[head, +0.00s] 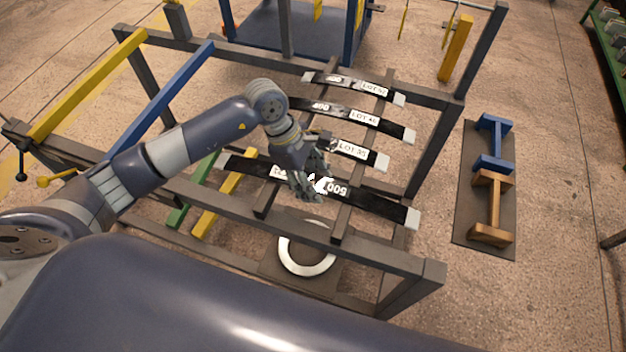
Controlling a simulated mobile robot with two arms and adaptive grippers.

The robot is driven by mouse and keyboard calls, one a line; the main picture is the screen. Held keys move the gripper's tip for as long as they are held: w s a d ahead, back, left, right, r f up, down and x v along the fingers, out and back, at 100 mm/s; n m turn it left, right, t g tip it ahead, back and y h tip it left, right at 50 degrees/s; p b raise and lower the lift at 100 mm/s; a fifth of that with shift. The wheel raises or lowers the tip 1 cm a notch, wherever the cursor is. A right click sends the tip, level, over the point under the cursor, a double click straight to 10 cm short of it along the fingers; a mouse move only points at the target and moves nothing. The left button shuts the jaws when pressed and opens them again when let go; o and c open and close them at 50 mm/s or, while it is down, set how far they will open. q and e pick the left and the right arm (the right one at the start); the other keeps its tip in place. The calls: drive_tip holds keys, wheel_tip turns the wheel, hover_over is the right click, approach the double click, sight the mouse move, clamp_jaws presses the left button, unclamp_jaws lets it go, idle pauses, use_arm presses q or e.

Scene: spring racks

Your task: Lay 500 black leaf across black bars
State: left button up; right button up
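The 500 black leaf (375,202) is a long dark strip with a white "500" and pale ends. It lies over, or just above, two dark bars (342,224) of the rack, running from upper left to lower right. Whether it touches them I cannot tell. My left gripper (315,189) is at the middle of this leaf, beside the "500" mark, and hides part of it and of its label. Whether its fingers are closed on the leaf is unclear. My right gripper is out of view.
Shorter black leaves lie behind across the same bars: LOT 35 (367,154), the 400 leaf (390,127) and LOT 42 (350,86). Blue (165,95) and yellow (85,85) bars are at left. A white ring (307,272) sits below. Blue and brown stands (493,205) are right.

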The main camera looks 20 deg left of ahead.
use_arm(q)
drive_tip(key=shift+s, duration=0.1)
drive_tip(key=shift+s+a+f, duration=0.1)
drive_tip(key=shift+f, duration=0.1)
drive_tip(key=v, duration=1.2)
drive_tip(key=shift+r, duration=0.2)
